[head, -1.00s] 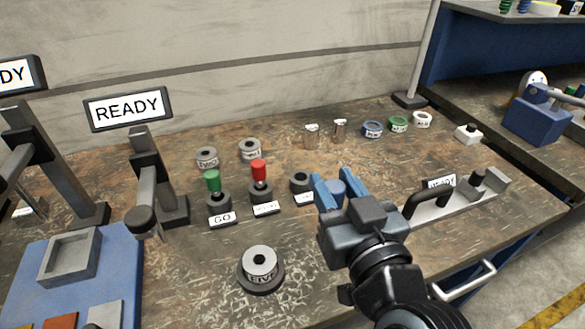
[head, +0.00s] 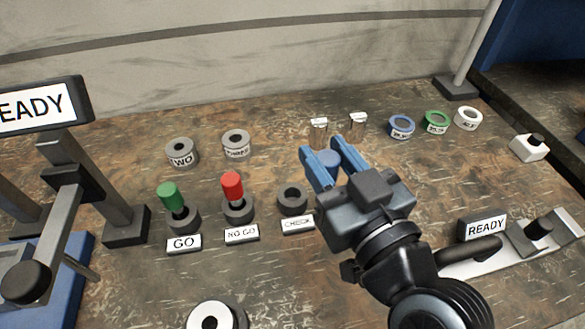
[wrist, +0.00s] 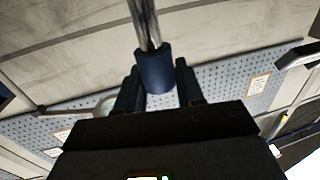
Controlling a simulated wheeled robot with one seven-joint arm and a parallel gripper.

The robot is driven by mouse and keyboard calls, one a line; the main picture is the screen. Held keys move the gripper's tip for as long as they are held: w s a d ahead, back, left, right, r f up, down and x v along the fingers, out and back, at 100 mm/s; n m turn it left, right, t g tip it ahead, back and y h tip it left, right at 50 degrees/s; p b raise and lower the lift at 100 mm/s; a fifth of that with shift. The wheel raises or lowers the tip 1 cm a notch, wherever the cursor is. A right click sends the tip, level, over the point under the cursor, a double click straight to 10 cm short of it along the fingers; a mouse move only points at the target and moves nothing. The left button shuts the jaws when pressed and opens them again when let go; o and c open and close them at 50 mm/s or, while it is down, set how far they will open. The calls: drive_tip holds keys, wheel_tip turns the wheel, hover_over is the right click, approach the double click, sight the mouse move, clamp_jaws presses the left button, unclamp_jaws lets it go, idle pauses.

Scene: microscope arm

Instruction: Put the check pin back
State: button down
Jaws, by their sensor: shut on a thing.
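The check pin has a dark blue grip (head: 329,161), held between the blue fingers of my gripper (head: 321,150). In the wrist view the blue grip (wrist: 154,72) sits between the fingertips, and its shiny metal shaft (wrist: 144,24) runs to the top edge of the picture. The shaft is hidden in the head view. A dark ring-shaped holder (head: 292,200) with an open hole stands behind the CHECK label (head: 298,224). In the head view the pin and gripper appear above and right of this holder, apart from it.
A green pin (head: 171,196) and a red pin (head: 232,186) stand in holders left of the check holder. Grey rings (head: 236,143), two small metal pieces (head: 319,130) and coloured rings (head: 401,126) lie behind. A READY fixture (head: 484,229) stands at right.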

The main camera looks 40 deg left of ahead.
drive_tip(key=w+a+f, duration=0.1)
drive_tip(key=a+f, duration=0.5)
drive_tip(key=f, duration=0.2)
drive_tip(key=shift+w+a, duration=0.25)
drive_tip(key=shift+a, duration=0.15)
drive_tip(key=shift+f+b, duration=0.5)
drive_tip(key=shift+b, duration=0.05)
